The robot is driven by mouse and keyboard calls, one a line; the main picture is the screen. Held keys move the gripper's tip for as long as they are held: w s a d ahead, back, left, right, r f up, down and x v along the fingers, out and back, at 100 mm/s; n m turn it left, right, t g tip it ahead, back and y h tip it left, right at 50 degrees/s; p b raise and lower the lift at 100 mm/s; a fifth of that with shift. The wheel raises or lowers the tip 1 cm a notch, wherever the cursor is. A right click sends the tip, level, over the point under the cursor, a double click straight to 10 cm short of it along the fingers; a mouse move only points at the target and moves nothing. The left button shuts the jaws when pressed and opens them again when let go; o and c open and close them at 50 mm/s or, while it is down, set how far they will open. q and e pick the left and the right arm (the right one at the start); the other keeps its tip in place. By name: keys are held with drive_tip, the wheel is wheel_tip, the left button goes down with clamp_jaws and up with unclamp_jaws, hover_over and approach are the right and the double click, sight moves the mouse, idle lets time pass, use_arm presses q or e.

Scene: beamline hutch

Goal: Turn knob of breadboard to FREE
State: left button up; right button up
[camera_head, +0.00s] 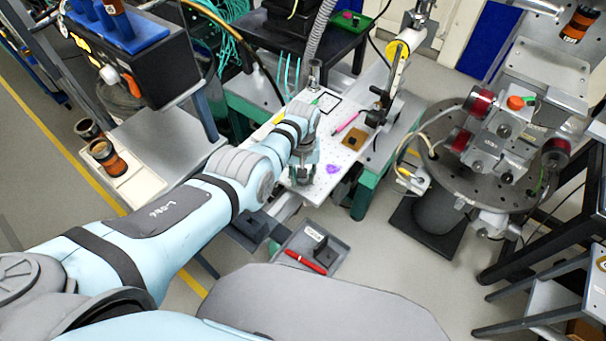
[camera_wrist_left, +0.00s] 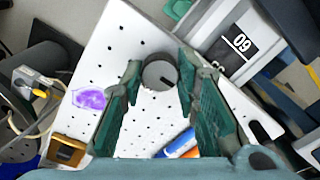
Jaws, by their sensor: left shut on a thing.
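The breadboard (camera_head: 340,150) is a white plate with rows of holes, right of my left forearm in the head view. It fills the middle of the left wrist view (camera_wrist_left: 112,48). A round grey knob (camera_wrist_left: 160,72) with a dark mark near its centre sits near the plate's edge in the wrist view. My left gripper (camera_head: 302,178) points down at the plate's near edge. In the wrist view the green fingers of my left gripper (camera_wrist_left: 159,66) are on either side of the knob, shut on it. In the head view the gripper hides the knob. No FREE lettering is readable. My right gripper is not seen.
A purple patch (camera_wrist_left: 90,99), a brown square piece (camera_wrist_left: 67,150) and a pink pen (camera_head: 347,121) are on the breadboard. A grey tray (camera_head: 300,241) with a red marker (camera_head: 306,263) is below. A round metal chamber stage (camera_head: 440,130) stands right.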

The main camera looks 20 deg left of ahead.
use_arm(q)
drive_tip(key=o, duration=1.1)
drive_tip(key=shift+o, duration=0.2)
drive_tip(key=shift+r, duration=0.15)
wheel_tip(320, 180, up, 12)
